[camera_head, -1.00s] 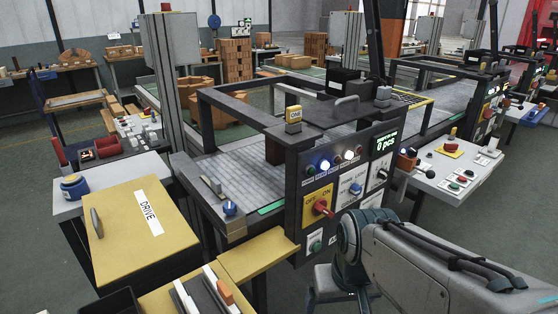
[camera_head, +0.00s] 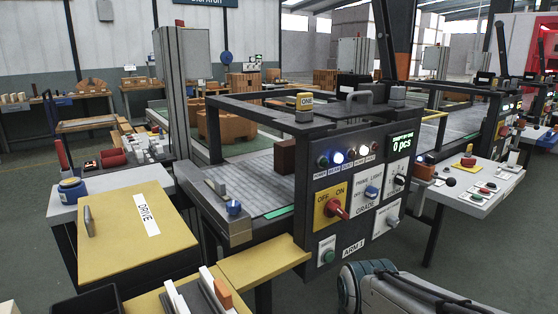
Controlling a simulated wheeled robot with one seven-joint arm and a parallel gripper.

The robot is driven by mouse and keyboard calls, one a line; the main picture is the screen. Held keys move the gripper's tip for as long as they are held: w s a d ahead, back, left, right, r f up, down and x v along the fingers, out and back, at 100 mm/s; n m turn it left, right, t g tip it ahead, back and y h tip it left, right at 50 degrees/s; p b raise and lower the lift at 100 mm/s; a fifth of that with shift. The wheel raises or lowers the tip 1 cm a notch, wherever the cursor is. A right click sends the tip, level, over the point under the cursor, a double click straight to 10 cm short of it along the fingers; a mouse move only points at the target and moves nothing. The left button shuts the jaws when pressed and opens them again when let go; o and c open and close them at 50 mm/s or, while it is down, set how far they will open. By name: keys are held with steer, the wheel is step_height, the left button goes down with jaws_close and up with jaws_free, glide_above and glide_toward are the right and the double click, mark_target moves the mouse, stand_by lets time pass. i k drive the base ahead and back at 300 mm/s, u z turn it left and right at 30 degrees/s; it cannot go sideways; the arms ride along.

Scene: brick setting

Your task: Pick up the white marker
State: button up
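I cannot make out a white marker for certain. The nearest white long shapes are two pale bars, one on the left (camera_head: 176,298) and one on the right (camera_head: 213,287), on the yellow ledge at the bottom. An orange block (camera_head: 223,293) sits against the right bar. Whether either bar is a marker cannot be told. My gripper is outside the picture; only a grey link of my arm shows at the bottom right.
A machine with a control panel (camera_head: 358,200) stands in the middle. A yellow DRIVE cabinet (camera_head: 115,235) stands left. A dark tray (camera_head: 88,303) is at the bottom left. A white control table (camera_head: 470,190) stands right. Grey floor (camera_head: 480,250) is clear at the lower right.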

mark_target(514, 152)
steer(key=z, duration=1.55)
